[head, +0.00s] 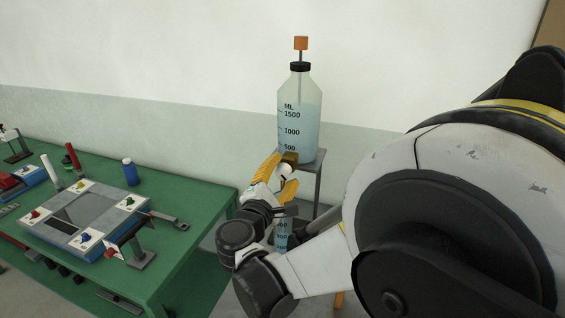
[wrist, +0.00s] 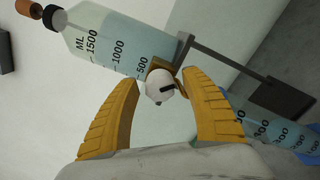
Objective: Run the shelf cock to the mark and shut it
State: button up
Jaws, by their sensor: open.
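A clear bottle (head: 311,88) marked in ML up to 1500 stands on a small grey shelf (head: 318,172). It holds pale blue liquid; an orange-topped rod (head: 301,43) rises from its black cap. The cock is a brass body (head: 290,157) low on the bottle with a white round knob (wrist: 160,82) bearing a dark mark. A graduated cylinder (head: 281,238) with blue in it stands below; it also shows in the wrist view (wrist: 262,126). My gripper (wrist: 162,78) is open, its yellow fingers either side of the knob with gaps showing. I cannot tell whether liquid runs.
A green table (head: 190,255) at left carries a grey panel (head: 95,222) with coloured knobs, a blue bottle (head: 131,172), and red and white sticks. A dark flat plate (wrist: 278,98) lies right of the fingers in the wrist view. The wall behind is bare.

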jog(key=shift+w, duration=0.15)
jog(key=c, duration=1.2)
jog(key=shift+m, duration=0.4)
jog(key=m+b, duration=0.1)
jog(key=m, duration=0.2)
jog(key=shift+m, duration=0.4)
jog(key=shift+m+b, duration=0.45)
jog(key=shift+m, duration=1.75)
